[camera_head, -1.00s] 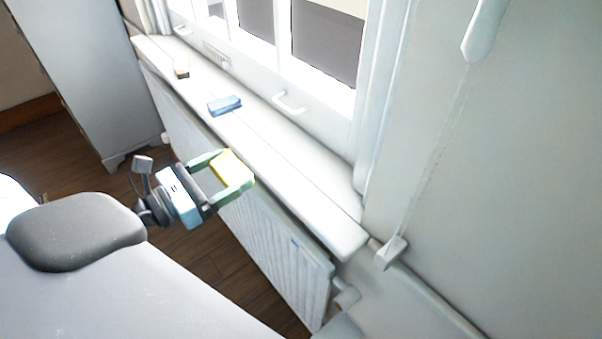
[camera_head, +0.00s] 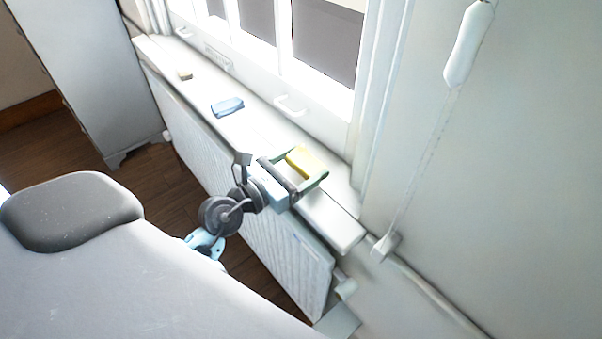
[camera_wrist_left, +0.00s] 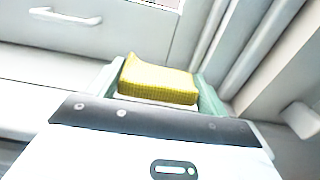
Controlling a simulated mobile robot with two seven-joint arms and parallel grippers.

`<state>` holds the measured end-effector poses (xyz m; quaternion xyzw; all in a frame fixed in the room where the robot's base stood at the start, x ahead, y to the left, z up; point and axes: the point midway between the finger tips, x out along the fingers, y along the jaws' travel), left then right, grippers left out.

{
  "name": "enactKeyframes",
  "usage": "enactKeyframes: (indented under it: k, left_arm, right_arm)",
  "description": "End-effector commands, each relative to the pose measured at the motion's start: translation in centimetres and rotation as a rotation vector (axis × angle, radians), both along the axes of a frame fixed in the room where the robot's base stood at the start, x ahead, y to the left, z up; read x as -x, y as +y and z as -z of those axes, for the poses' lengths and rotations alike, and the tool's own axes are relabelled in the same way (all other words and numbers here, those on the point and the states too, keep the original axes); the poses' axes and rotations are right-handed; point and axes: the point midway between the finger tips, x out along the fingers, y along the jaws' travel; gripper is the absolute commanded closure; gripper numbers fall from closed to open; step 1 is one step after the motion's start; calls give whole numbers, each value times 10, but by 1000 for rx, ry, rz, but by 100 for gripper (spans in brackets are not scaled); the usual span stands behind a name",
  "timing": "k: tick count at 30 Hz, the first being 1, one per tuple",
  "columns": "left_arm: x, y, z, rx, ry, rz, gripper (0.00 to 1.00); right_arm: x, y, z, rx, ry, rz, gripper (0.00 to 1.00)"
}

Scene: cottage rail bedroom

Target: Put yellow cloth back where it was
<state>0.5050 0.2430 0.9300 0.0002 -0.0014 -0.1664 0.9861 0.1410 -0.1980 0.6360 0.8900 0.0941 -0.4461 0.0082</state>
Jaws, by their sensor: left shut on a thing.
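The yellow cloth (camera_head: 306,162) is a small folded block between the green fingers of my left gripper (camera_head: 312,170), which is shut on it. The gripper is over the near right part of the white windowsill (camera_head: 343,232). In the left wrist view the cloth (camera_wrist_left: 158,80) sits between both fingers, with the window frame behind it. I cannot tell whether the cloth touches the sill. My right gripper is in neither view.
A blue folded cloth (camera_head: 227,107) lies mid-sill, and a small tan block (camera_head: 185,76) lies farther along. A white radiator (camera_head: 270,225) is below the sill. A window handle (camera_head: 290,105) juts out behind. The sill between blue cloth and gripper is clear.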

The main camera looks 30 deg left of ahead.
Motion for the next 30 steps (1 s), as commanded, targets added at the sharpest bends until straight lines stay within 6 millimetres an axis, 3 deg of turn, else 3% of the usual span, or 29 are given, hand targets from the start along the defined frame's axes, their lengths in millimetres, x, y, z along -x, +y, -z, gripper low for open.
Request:
enactKeyframes:
  k: [6,18,19,22,24,30]
  left_arm:
    - [1,0,33,-1,9,2,48]
    - [1,0,35,0,4,1,48]
    - [1,0,34,0,3,1,19]
    - [1,0,34,0,3,1,6]
    - [1,0,33,0,3,1,1]
    - [1,0,33,-1,3,1,1]
  right_arm:
    - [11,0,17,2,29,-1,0]
    - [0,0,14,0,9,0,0]
    - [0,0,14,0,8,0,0]
    - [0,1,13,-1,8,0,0]
    - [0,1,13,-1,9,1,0]
    - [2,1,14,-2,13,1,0]
